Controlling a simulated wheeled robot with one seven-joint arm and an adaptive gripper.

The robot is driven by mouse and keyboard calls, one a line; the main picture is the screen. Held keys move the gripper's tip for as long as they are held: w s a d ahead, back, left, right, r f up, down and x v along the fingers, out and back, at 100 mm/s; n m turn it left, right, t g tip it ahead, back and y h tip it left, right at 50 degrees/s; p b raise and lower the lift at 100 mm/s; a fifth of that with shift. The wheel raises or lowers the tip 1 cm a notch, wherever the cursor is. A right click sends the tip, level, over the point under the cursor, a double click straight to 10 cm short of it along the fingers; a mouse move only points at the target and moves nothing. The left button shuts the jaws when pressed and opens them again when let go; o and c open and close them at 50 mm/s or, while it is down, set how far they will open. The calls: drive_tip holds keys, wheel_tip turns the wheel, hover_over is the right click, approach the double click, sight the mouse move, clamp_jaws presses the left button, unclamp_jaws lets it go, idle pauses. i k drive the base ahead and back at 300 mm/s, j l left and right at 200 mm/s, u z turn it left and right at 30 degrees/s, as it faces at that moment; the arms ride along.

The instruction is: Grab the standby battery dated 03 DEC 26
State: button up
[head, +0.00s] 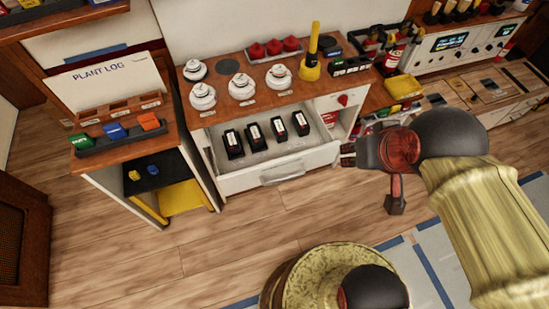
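Several black batteries with pale and red labels stand in a slanting row in an open white drawer (262,178). From left to right I see the first battery (233,144), a second (256,137), a third (279,130) and the rightmost (300,124). The dates on their labels are too small to read, so I cannot tell which one says 03 DEC 26. My gripper (347,154) is to the right of the drawer, apart from the batteries, with its fingers pointing left. Nothing shows in it, but its finger gap is too small to make out.
A plant log stand (98,79) with coloured items is at left. A yellow bin (402,86) is at right.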

sight(234, 149)
drive_tip(key=i+j, duration=0.1)
drive_tip(key=j, duration=0.2)
drive_tip(key=i+j, duration=0.1)
drive_tip(key=j, duration=0.25)
drive_tip(key=i+j, duration=0.1)
drive_tip(key=j, duration=0.2)
drive_tip(key=i+j, duration=0.15)
drive_tip(key=j, duration=0.2)
drive_tip(key=i+l+z, duration=0.2)
drive_tip(key=z, duration=0.25)
drive_tip(key=l, duration=0.1)
